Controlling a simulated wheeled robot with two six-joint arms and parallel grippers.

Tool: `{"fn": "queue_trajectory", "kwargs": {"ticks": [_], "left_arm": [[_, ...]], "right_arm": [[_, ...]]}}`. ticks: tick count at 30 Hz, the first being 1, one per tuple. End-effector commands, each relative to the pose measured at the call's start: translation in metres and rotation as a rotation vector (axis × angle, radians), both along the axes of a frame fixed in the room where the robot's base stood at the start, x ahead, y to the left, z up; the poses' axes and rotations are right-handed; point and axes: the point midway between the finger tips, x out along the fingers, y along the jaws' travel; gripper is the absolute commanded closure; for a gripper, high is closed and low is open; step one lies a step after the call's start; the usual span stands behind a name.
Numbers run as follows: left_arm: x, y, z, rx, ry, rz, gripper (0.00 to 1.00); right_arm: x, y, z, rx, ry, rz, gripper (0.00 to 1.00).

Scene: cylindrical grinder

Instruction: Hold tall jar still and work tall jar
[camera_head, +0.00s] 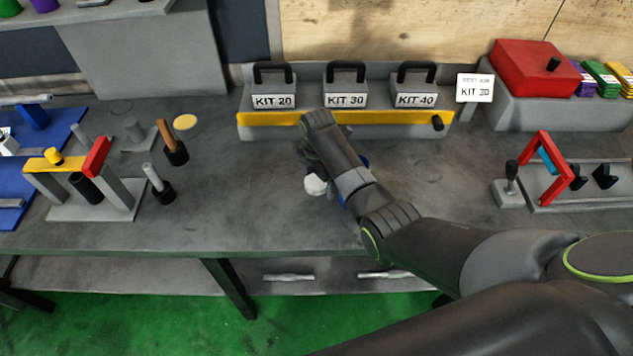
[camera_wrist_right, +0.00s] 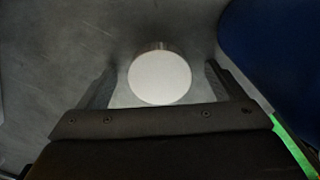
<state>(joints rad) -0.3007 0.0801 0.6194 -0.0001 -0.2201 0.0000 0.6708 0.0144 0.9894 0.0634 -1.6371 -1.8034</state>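A round object with a pale, flat top, seemingly the tall jar (camera_wrist_right: 160,78), stands between the fingers of my right gripper (camera_wrist_right: 161,66) in the right wrist view. The fingers are apart, with a visible gap on each side of it. In the head view a small white round top, likely the same jar (camera_head: 315,186), shows at the middle of the bench beside my right wrist. My right arm hides much of what is around it. My left gripper is not in view.
A blue thing (camera_wrist_right: 275,45) is close to the right finger and is mostly hidden by my arm in the head view. The grey rack of kit weights (camera_head: 270,128) stands behind. A red-and-yellow fixture (camera_head: 125,190) is at left, a red-framed fixture (camera_head: 530,192) at right.

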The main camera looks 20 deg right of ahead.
Motion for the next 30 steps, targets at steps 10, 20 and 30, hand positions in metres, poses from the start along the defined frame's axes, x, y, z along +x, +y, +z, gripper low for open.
{"fn": "queue_trajectory", "kwargs": {"ticks": [10, 20, 30], "left_arm": [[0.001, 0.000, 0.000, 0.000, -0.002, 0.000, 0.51], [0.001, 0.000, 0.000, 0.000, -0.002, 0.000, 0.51], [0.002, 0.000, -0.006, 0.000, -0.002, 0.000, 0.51]], "right_arm": [[0.000, 0.000, 0.000, 0.000, 0.000, 0.000, 0.57], [0.001, 0.000, 0.007, 0.000, -0.003, 0.000, 0.57], [0.002, 0.000, 0.066, 0.000, -0.006, -0.001, 0.57]]}}
